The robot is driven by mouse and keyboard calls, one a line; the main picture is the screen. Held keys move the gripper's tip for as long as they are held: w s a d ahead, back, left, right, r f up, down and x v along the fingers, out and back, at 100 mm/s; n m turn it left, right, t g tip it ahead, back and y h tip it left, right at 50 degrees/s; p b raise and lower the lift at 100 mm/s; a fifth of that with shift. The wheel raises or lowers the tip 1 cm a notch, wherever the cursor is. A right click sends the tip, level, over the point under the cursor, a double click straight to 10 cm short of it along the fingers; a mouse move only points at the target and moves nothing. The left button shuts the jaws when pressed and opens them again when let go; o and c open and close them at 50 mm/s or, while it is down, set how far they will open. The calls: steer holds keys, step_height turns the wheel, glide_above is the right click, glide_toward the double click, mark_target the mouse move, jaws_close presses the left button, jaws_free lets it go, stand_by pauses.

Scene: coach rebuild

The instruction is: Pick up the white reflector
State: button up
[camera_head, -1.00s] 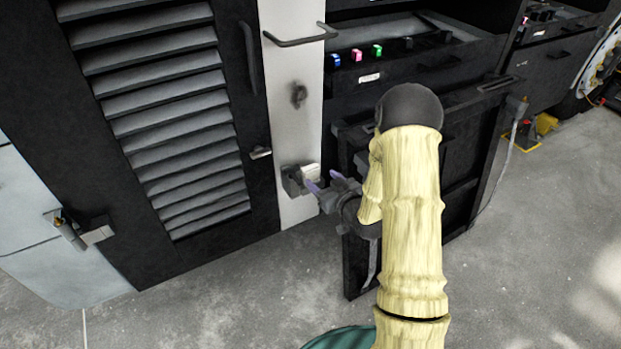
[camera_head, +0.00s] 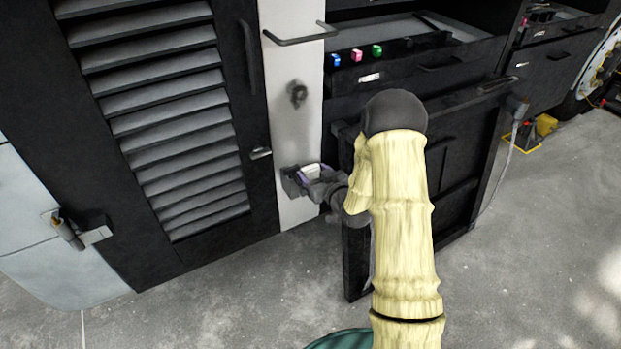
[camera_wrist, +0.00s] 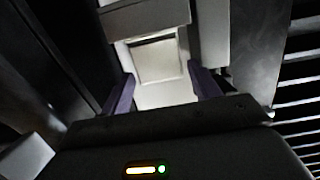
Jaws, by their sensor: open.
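The white reflector (camera_head: 312,169) sits at a small grey bracket (camera_head: 291,183) low on the white panel, partly hidden by my gripper. In the wrist view the white reflector (camera_wrist: 158,62) is a pale block with a raised rectangular rim, straight ahead. My gripper (camera_head: 308,172) is open, its purple fingers at the reflector. In the wrist view my gripper (camera_wrist: 160,86) has one finger on either side of the reflector's near part. I cannot tell whether the fingers touch it.
A black louvred door (camera_head: 175,130) stands left of the white panel (camera_head: 297,125). A black open-framed panel (camera_head: 450,190) is close behind my arm on the right. Small coloured blocks (camera_head: 356,55) lie on the shelf above. The concrete floor (camera_head: 215,300) is clear at the front left.

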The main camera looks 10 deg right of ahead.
steer(key=c, duration=0.8)
steer(key=shift+o, duration=0.2)
